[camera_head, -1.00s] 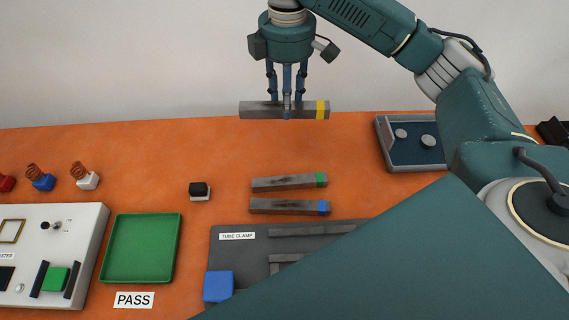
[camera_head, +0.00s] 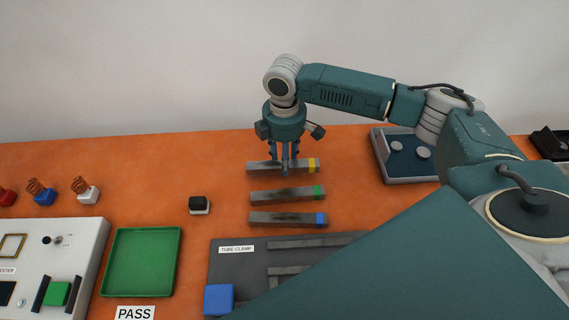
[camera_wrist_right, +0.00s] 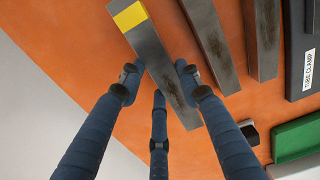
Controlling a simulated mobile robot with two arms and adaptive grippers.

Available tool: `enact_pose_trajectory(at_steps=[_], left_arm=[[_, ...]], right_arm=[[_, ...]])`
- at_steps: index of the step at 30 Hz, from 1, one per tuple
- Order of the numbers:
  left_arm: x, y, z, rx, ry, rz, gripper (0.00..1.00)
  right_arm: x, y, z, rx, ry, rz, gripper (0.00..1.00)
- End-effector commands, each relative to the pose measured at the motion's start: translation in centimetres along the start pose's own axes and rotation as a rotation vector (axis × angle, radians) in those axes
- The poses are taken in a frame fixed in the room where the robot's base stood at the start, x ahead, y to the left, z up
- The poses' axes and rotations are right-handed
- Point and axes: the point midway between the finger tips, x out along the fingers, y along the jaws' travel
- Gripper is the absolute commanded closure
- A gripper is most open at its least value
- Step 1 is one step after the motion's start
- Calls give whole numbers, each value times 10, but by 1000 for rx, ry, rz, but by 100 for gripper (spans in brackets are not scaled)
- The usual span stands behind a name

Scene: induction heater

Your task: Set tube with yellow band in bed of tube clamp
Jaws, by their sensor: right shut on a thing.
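The grey tube with the yellow band (camera_head: 258,168) is held level in my right gripper (camera_head: 285,171), which is shut around its middle. Its yellow band is at the right end in the head view. In the right wrist view this tube (camera_wrist_right: 150,45) lies between the fingers, band at the upper left. It is low over the far part of the table; I cannot tell whether it touches. The tube clamp (camera_head: 232,268) is a dark plate with rails and a blue block, at the front centre and partly hidden by my arm. My left gripper is not in view.
The green-banded tube (camera_head: 280,196) and blue-banded tube (camera_head: 280,219) lie between the held tube and the clamp. A small black-and-white block (camera_head: 199,205), green tray (camera_head: 140,262) and tester (camera_head: 70,240) are at left. A grey-rimmed blue tray (camera_head: 410,180) is at right.

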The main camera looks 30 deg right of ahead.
Motion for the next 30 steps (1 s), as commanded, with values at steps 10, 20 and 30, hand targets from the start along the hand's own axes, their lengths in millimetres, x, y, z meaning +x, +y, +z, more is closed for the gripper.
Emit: enact_pose_trajectory(at_steps=[10,20,30], left_arm=[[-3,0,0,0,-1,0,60],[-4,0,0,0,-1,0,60],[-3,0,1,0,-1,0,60]], right_arm=[[30,0,-1,-1,1,1,100],[33,0,0,0,-1,-1,54],[32,0,0,0,0,0,47]])
